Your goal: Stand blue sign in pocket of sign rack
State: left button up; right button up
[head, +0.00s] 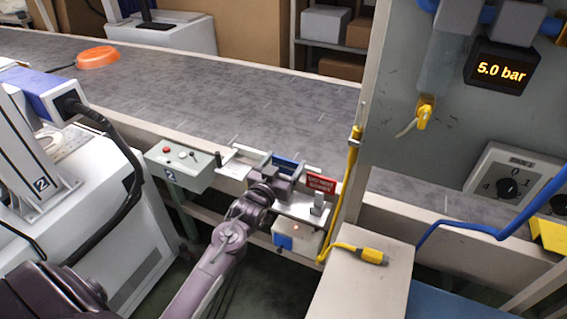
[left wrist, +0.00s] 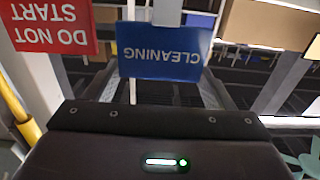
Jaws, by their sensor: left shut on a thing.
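The blue sign (head: 287,164) shows in the head view just beyond my left gripper (head: 283,178), which is shut on it. In the left wrist view the blue sign (left wrist: 160,52) reads CLEANING upside down, in front of the dark gripper body. The pale metal sign rack (head: 300,209) is on the near side of the conveyor, around and below the gripper. Whether the blue sign touches a pocket cannot be told. A red sign (head: 321,184) stands at the rack's right part and also shows in the left wrist view (left wrist: 50,27). My right gripper is not in view.
A grey-green button box (head: 180,165) is left of the rack. A yellow cable and pale post (head: 352,165) rise close on its right. The conveyor (head: 270,105) runs behind, with an orange object (head: 97,57) far left. A pale cabinet (head: 360,285) stands front right.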

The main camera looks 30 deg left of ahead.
pick_arm(q)
jog(key=shift+f+b, duration=0.6)
jog(key=shift+f, duration=0.5)
jog(key=o, duration=1.3)
jog(key=shift+r, duration=0.1)
jog(key=s, duration=0.5)
jog(key=s+b, duration=0.1)
jog(key=s, duration=0.2)
jog(key=shift+d, duration=0.25)
jog(key=shift+w, duration=0.1)
